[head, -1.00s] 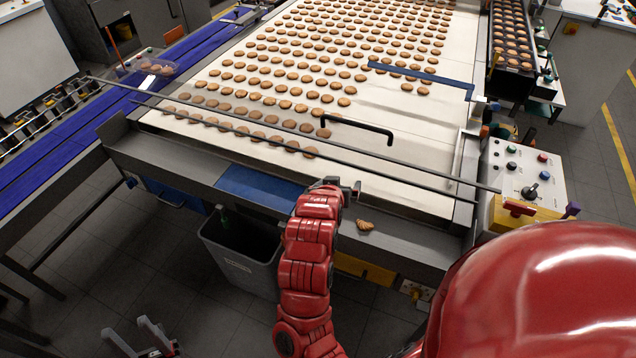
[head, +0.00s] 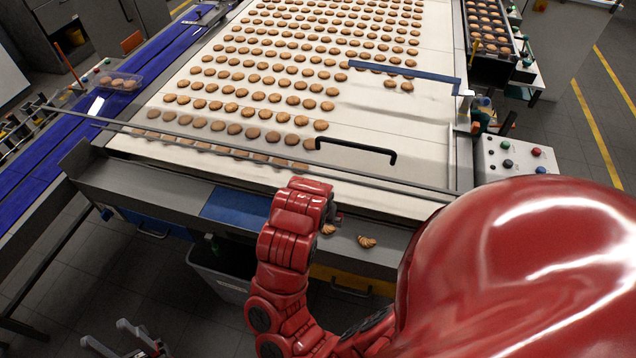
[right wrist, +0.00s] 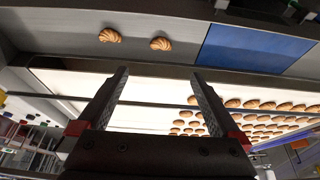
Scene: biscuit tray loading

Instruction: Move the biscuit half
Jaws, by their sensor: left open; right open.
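Two broken biscuit pieces lie on the grey ledge at the near edge of the conveyor: the left piece (head: 328,229) and the right piece (head: 366,241). Both also show near the top of the right wrist view, one at its left (right wrist: 109,37) and one nearer the middle (right wrist: 161,44). My right gripper (right wrist: 159,74) is open and empty, its fingers pointing towards the ledge and apart from both pieces. In the head view my red right wrist mostly hides it, close to the left piece. My left gripper (head: 107,333) is open and empty at the lower left, low over the floor.
Rows of whole biscuits cover the white belt (head: 400,140). A dark rail and black handle (head: 355,150) cross its near end. A blue plate (head: 235,207) lies on the ledge above a grey bin (head: 215,280). A control box (head: 515,158) stands right.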

